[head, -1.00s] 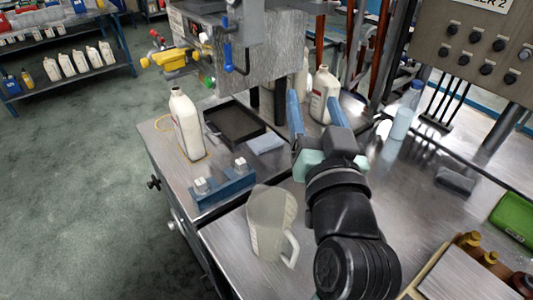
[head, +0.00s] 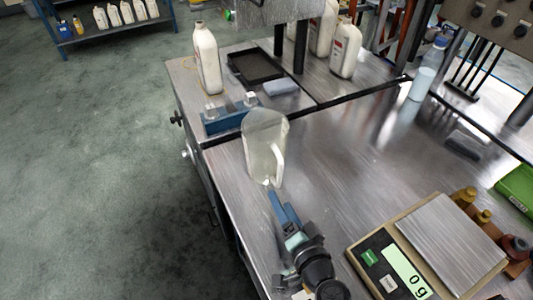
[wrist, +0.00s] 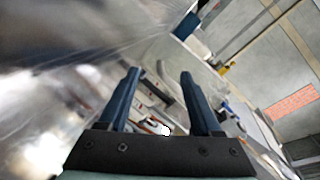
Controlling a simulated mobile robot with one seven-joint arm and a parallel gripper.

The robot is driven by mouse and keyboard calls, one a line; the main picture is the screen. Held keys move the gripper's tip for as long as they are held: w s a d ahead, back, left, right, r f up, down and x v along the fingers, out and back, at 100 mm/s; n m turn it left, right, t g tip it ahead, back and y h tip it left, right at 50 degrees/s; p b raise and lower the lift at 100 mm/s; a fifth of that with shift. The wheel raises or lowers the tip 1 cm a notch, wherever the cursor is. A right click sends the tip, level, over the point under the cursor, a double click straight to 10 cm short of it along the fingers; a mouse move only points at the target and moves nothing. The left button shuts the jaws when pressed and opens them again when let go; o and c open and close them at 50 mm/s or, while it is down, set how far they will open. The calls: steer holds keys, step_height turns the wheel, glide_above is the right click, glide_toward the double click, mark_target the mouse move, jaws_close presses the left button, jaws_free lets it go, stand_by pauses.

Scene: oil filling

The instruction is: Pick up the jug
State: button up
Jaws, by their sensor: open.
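The jug (head: 258,150) is clear and slightly cloudy, with a handle on its right side. It stands upright on the metal worktop (head: 345,150) near the worktop's left edge. My gripper (head: 276,199) is just in front of the jug's base and handle, with its blue fingers pointing toward it. In the wrist view the two blue fingers (wrist: 160,75) are apart with nothing held between them. The jug cannot be made out clearly in the wrist view. I cannot tell whether a finger touches the jug.
A scale (head: 430,250) stands at the front right. A blue block (head: 229,117) and a white bottle (head: 207,60) stand behind the jug to the left. A black tray (head: 255,66) and a blue-grey sponge (head: 282,87) lie further back.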

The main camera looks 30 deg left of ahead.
mark_target(277, 185)
steer(key=w+a, duration=0.1)
steer(key=w, duration=0.1)
steer(key=w+a, duration=0.2)
steer(key=shift+r+p, duration=0.1)
steer(key=shift+p, duration=0.25)
steer(key=shift+w+a, duration=0.15)
steer(key=shift+a, duration=0.15)
steer(key=shift+c, duration=0.2)
jaws_close()
